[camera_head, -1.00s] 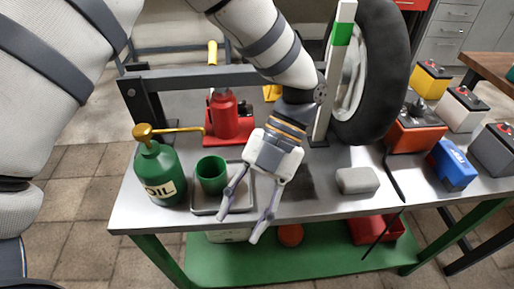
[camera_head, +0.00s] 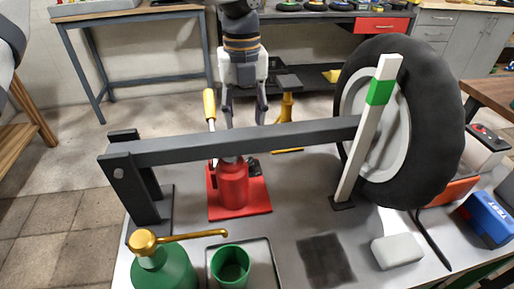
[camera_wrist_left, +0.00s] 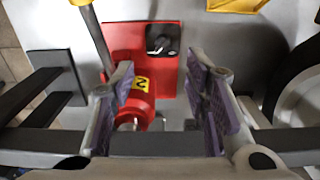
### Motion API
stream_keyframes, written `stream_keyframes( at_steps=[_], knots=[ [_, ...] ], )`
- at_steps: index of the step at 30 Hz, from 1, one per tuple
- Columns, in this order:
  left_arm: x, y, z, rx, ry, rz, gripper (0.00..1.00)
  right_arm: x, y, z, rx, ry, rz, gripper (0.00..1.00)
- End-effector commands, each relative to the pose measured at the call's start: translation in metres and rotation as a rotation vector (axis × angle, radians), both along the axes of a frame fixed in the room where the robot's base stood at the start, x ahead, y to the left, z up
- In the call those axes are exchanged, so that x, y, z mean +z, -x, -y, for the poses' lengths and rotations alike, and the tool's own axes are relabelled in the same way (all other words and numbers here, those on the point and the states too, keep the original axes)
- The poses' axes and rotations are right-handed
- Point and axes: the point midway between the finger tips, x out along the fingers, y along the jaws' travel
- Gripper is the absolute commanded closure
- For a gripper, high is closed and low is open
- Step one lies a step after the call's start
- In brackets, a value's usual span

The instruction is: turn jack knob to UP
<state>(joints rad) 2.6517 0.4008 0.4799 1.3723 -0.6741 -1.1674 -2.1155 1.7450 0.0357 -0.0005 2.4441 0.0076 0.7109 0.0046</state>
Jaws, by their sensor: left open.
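The red jack (camera_head: 233,184) stands on its red base plate (camera_head: 256,202) under the grey beam. In the left wrist view the jack (camera_wrist_left: 130,115) carries a yellow label. A dark square with a small knob (camera_wrist_left: 160,43) sits on the plate beside it; no UP marking is legible. In the head view the knob is mostly hidden behind the beam. My left gripper (camera_head: 245,112) points down behind the beam, open and empty, above the knob's side of the jack. Its fingers (camera_wrist_left: 160,80) spread apart in the wrist view, with the knob showing between and beyond them. My right gripper is out of view.
The grey beam (camera_head: 250,143) crosses close in front of my gripper. The yellow-handled lever (camera_head: 209,104) stands just left of it, a yellow stand (camera_head: 286,106) right. The wheel (camera_head: 430,120) and the green-banded post (camera_head: 368,130) are farther right. The oil can (camera_head: 165,268) and green cup (camera_head: 231,266) are in front.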

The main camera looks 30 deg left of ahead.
Motion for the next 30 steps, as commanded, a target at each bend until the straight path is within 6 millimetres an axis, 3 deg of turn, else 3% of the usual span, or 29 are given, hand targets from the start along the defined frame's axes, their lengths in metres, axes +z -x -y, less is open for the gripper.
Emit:
stream_keyframes(
  at_steps=[5, 12, 18, 28, 29, 30],
  knots=[
    [-0.018, 0.001, 0.005, 0.000, -0.001, 0.001, 0.58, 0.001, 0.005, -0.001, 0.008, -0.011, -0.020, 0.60],
    [-0.081, 0.002, 0.005, -0.002, 0.000, -0.002, 0.58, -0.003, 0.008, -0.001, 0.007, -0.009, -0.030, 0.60],
    [-0.114, 0.002, 0.005, 0.000, 0.001, 0.002, 0.58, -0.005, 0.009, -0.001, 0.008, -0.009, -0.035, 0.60],
    [-0.120, 0.001, 0.005, -0.001, 0.001, 0.006, 0.58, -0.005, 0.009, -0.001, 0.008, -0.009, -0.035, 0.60],
    [-0.120, 0.001, 0.005, -0.001, 0.000, 0.005, 0.60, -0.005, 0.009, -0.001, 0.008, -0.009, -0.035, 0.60],
    [-0.120, 0.001, 0.005, -0.001, 0.000, 0.005, 0.69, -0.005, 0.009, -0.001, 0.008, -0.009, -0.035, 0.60]
  ],
)
